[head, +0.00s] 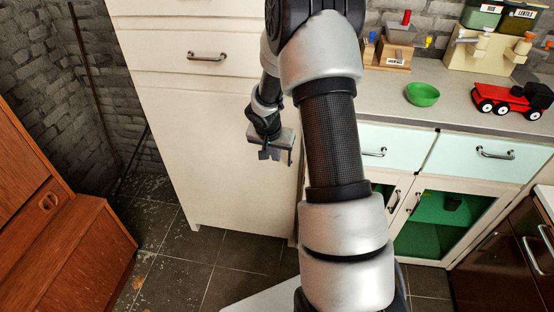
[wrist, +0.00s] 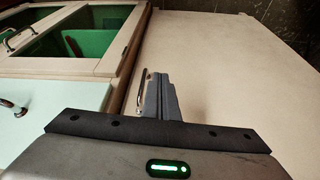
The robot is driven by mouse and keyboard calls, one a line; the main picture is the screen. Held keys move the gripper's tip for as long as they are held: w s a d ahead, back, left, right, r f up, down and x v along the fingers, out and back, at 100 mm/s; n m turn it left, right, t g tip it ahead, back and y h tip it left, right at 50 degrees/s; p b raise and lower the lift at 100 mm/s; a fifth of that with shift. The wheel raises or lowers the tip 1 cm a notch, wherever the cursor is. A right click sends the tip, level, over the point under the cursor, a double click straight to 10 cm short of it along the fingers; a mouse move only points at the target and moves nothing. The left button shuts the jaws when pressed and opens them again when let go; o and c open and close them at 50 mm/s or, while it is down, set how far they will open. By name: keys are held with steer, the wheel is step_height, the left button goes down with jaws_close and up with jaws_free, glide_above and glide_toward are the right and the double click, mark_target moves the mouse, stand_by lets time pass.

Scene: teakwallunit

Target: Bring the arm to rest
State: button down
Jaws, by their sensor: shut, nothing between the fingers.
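My gripper (head: 270,157) hangs at the end of my bent arm in the head view, in front of the tall white cabinet (head: 215,140). It points downward and holds nothing. In the wrist view my gripper's fingers (wrist: 160,95) are together. The plain side or front of the white cabinet (wrist: 220,60) lies beyond them. My arm covers the middle of the head view and hides part of the counter and the cabinet's right edge.
A counter (head: 460,105) on the right bears a green bowl (head: 422,94), a red toy truck (head: 511,98) and several boxes. Below are pale green drawers (head: 480,153) and an open-looking green compartment (head: 440,220). An orange-brown wooden unit (head: 70,260) stands left. Dark tiled floor (head: 180,260) is clear between.

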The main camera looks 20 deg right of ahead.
steer(key=s+a+r+n, duration=0.15)
steer(key=s+r, duration=0.25)
steer(key=r, duration=0.4)
steer(key=s+a+r, duration=0.2)
steer(key=s+r, duration=0.1)
steer(key=r, duration=0.4)
steer(key=s+a+r+n, duration=0.15)
steer(key=s+r, duration=0.25)
steer(key=r, duration=0.4)
steer(key=s+a+r+n+t+y, duration=0.1)
steer(key=s+a+r+n, duration=0.3)
steer(key=s, duration=0.5)
steer(key=s+a+r+n+t+y, duration=0.1)
steer(key=s+a+r+y, duration=0.15)
steer(key=s+a, duration=0.5)
step_height(320, 180, up, 18)
steer(key=s+d+p, duration=0.1)
steer(key=p, duration=1.7)
steer(key=shift+s+d+h, duration=0.15)
steer(key=shift+d+h, duration=0.2)
